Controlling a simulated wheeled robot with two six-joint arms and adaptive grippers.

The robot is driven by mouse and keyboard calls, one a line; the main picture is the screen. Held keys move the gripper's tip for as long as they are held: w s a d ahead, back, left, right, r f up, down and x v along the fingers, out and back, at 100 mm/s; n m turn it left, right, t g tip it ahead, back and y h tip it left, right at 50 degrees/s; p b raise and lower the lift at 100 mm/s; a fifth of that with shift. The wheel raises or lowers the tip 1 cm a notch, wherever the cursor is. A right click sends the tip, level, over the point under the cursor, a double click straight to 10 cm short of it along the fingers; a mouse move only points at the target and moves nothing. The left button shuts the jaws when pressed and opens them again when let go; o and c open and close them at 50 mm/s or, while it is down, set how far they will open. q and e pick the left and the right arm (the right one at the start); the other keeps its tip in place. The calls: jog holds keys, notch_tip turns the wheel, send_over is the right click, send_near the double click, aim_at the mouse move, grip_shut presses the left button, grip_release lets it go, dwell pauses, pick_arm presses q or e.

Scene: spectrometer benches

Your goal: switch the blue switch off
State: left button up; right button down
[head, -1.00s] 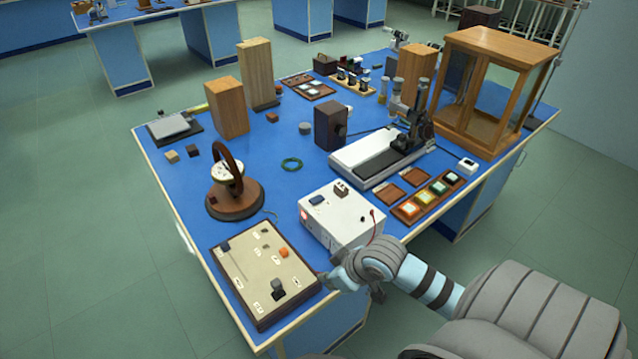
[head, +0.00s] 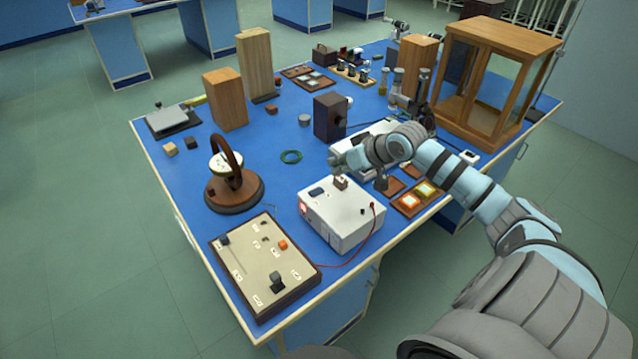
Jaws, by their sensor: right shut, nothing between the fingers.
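A white box (head: 343,222) stands near the front edge of the blue bench, with a small dark blue switch (head: 316,192) on its top left. I cannot tell from this view which way the switch is tipped. A red lamp (head: 303,209) glows on the box's left side. My right gripper (head: 338,161) is shut and empty, above and behind the box, to the upper right of the switch and apart from it. My left gripper is not in view.
A red wire (head: 373,241) runs from the box along the bench. A beige panel (head: 258,265) lies at the front left.

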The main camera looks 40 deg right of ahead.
jog(key=b, duration=0.1)
send_over(317, 194)
jog(key=f, duration=0.4)
jog(key=d+f, duration=0.1)
jog(key=f, duration=0.1)
jog(key=shift+w+f, duration=0.2)
jog(key=shift+f, duration=0.05)
jog(key=shift+s+a+f, duration=0.1)
jog(key=shift+a+f, duration=0.1)
jog(key=shift+f, duration=1.05)
jog(key=shift+s+f, duration=0.1)
jog(key=shift+f, duration=0.35)
jog(key=shift+a, duration=0.1)
jog(key=shift+a+f, duration=0.15)
jog(key=shift+f, duration=0.15)
